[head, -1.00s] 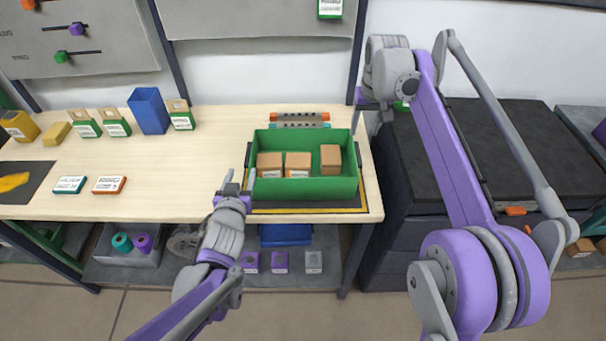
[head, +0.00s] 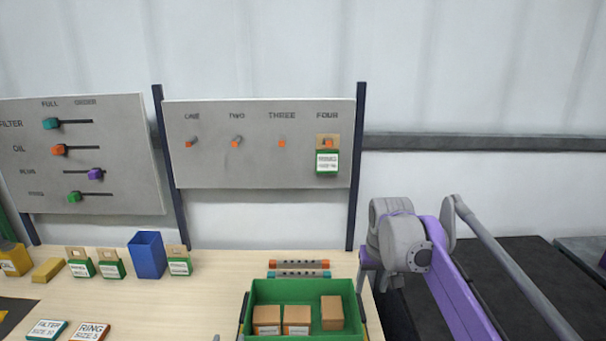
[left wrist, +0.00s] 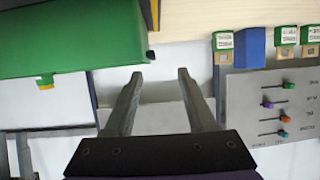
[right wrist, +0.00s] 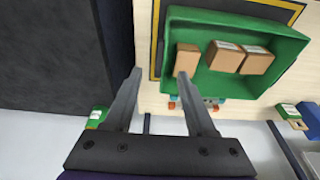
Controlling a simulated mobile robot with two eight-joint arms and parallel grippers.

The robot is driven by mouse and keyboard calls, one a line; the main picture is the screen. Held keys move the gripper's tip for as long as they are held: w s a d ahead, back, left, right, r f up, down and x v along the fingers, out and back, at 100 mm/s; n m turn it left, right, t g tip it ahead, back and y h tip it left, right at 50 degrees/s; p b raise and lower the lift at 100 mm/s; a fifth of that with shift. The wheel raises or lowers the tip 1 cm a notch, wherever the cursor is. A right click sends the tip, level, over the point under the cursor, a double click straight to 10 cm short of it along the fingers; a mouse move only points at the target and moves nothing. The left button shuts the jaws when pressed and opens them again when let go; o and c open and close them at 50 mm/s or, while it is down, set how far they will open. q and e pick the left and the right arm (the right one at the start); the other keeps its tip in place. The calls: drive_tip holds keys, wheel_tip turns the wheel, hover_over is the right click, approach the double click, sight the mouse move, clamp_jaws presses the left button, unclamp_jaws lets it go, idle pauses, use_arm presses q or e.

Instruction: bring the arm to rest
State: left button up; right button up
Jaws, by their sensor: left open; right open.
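My right arm (head: 445,280) reaches in at the right of the head view, its forearm raised over the dark cabinet beside the bench. The right gripper (right wrist: 158,72) is open and empty in the right wrist view, with the green bin beyond its fingers. In the head view its fingers are mostly hidden behind the wrist. My left gripper (left wrist: 160,73) is open and empty in the left wrist view, with pale wall between its fingers. Only what seems its tip shows at the bottom edge of the head view, left of the green bin.
The green bin (head: 255,300) holds three brown boxes. A hook board (head: 260,165) has a green-and-tan tag (head: 327,160) on hook FOUR; the other hooks are empty. A slider board (head: 120,150) is at left. A blue container (head: 147,256) and several tags stand on the bench.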

use_arm(q)
drive_tip(key=s+f+g, duration=0.2)
drive_tip(key=s+g, duration=0.2)
drive_tip(key=s, duration=0.7)
drive_tip(key=s+f+g, duration=0.3)
drive_tip(key=s+g, duration=0.1)
drive_tip(key=s, duration=0.7)
drive_tip(key=shift+a+f+h, duration=0.15)
drive_tip(key=shift+a+h, duration=0.2)
drive_tip(key=shift+h, duration=0.05)
use_arm(e)
drive_tip(key=s+f+t, duration=0.1)
drive_tip(key=s+f, duration=0.4)
drive_tip(key=s, duration=0.5)
drive_tip(key=s+d+f+t, duration=0.1)
drive_tip(key=s+f, duration=0.4)
drive_tip(key=s, duration=0.5)
drive_tip(key=s+f, duration=0.6)
drive_tip(key=s, duration=0.4)
drive_tip(key=shift+d+t, duration=0.4)
use_arm(q)
drive_tip(key=shift+s, duration=0.1)
use_arm(e)
drive_tip(key=shift+s, duration=0.1)
